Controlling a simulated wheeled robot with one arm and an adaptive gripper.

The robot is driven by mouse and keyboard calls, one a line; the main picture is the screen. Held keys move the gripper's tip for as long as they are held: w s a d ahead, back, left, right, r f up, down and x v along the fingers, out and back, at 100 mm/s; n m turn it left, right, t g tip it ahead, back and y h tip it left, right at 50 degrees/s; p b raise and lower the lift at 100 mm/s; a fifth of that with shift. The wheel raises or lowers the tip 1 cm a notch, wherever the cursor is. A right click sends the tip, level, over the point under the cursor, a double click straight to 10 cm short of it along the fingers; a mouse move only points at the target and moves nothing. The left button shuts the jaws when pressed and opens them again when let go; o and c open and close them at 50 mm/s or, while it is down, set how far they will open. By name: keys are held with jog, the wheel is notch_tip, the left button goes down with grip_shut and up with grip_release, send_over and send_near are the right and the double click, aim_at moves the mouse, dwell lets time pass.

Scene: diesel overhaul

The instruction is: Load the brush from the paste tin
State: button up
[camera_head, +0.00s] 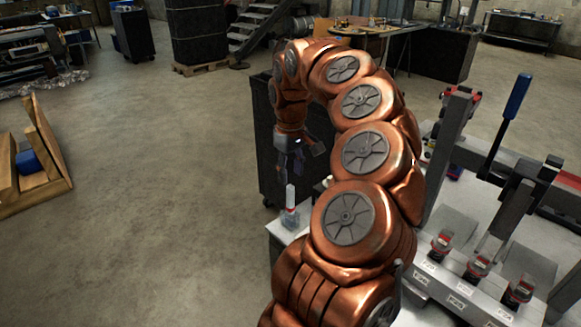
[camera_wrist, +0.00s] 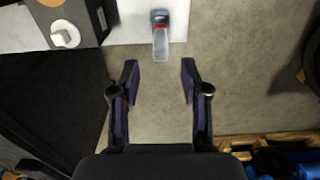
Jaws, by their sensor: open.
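My gripper (camera_head: 291,172) is open and empty; in the wrist view its two fingers (camera_wrist: 158,70) are spread wide over the floor. A small upright item with a pale handle-like top and a clear, greyish base (camera_head: 290,216) stands at the bench corner, just below my gripper in the head view. In the wrist view, a grey item with a red band and a pale end (camera_wrist: 160,38) lies ahead of the gap between the fingertips, apart from them. It may be the brush in its holder; I cannot tell. I cannot clearly make out the paste tin.
The white bench (camera_wrist: 120,22) ends ahead of the fingers. A dark box with a round white part (camera_wrist: 65,35) is on the left. A fixture with a blue lever (camera_head: 517,98) and several red-topped parts (camera_head: 441,244) stand right of my arm. A wooden crate (camera_head: 35,165) is left.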

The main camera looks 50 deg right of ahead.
aim_at(290, 186)
notch_tip(290, 186, down, 4)
jog(key=shift+f+b, duration=0.1)
jog(key=shift+b, duration=0.4)
jog(key=shift+f+b, duration=1.2)
jog(key=shift+f, duration=0.4)
jog(key=shift+c, duration=0.4)
grip_shut()
jog(key=shift+r, duration=0.15)
jog(key=shift+r+p, duration=1.05)
jog(key=shift+r, duration=2.1)
